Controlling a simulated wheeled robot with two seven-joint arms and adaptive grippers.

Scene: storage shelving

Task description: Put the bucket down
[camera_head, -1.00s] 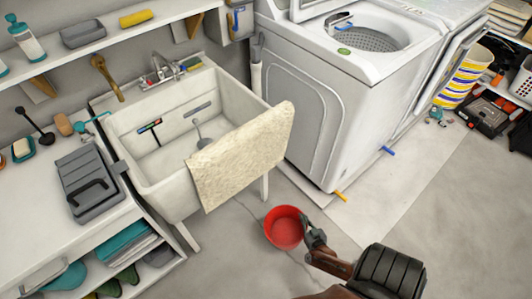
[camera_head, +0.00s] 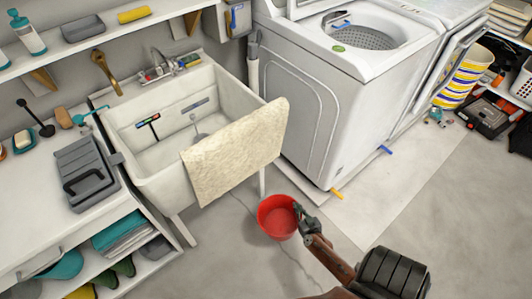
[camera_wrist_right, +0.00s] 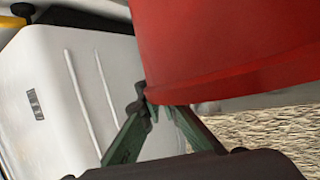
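The red bucket (camera_head: 277,219) is upright with its open top towards the head camera, in front of the sink and left of the washing machine's lower corner. In the head view I cannot tell whether its base touches the floor. My right gripper (camera_head: 302,219) is at the bucket's right rim. In the right wrist view the bucket's red wall (camera_wrist_right: 230,45) fills the upper right, and the green fingers of the gripper (camera_wrist_right: 148,107) come together on its edge. My left gripper is not in view.
The utility sink (camera_head: 160,190) with a beige cloth (camera_head: 235,155) over its front stands behind the bucket. The white washing machine (camera_head: 310,130) is to the right. Shelves (camera_head: 150,265) stand at the left. Grey floor (camera_head: 235,265) in front is clear.

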